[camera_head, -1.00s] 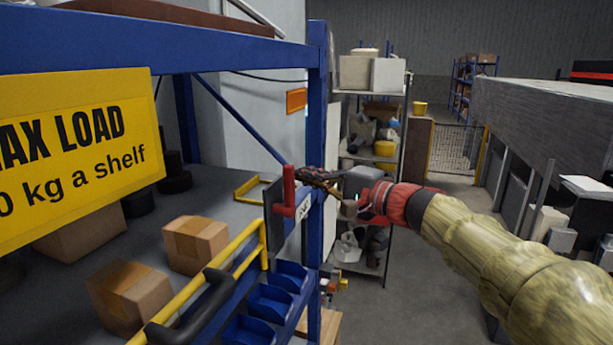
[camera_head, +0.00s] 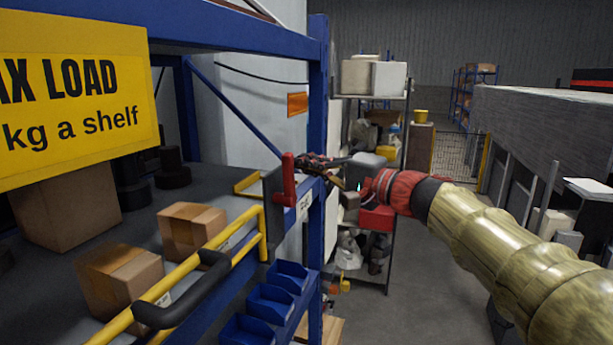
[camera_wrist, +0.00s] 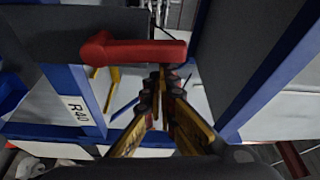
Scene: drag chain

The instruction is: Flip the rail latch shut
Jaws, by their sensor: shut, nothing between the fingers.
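The red rail latch (camera_head: 287,182) is mounted on a dark plate at the near side of the blue shelf post. Its long arm stands upright in the head view; in the wrist view the latch (camera_wrist: 130,50) lies across the picture, just beyond my fingertips. The yellow rail (camera_head: 235,235) with a black handle (camera_head: 190,298) runs along the shelf front and ends near the latch. My gripper (camera_head: 306,161) is shut and empty, just right of the latch. It also shows in the wrist view (camera_wrist: 161,78). I cannot tell whether the fingertips touch the latch.
The blue post (camera_head: 318,110) stands close behind my fingertips. Blue bins (camera_head: 272,302) hang below the rail. Cardboard boxes (camera_head: 192,230) sit on the shelf behind the rail. A loaded shelving unit (camera_head: 386,285) stands farther back. Open floor (camera_head: 425,270) lies to the right.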

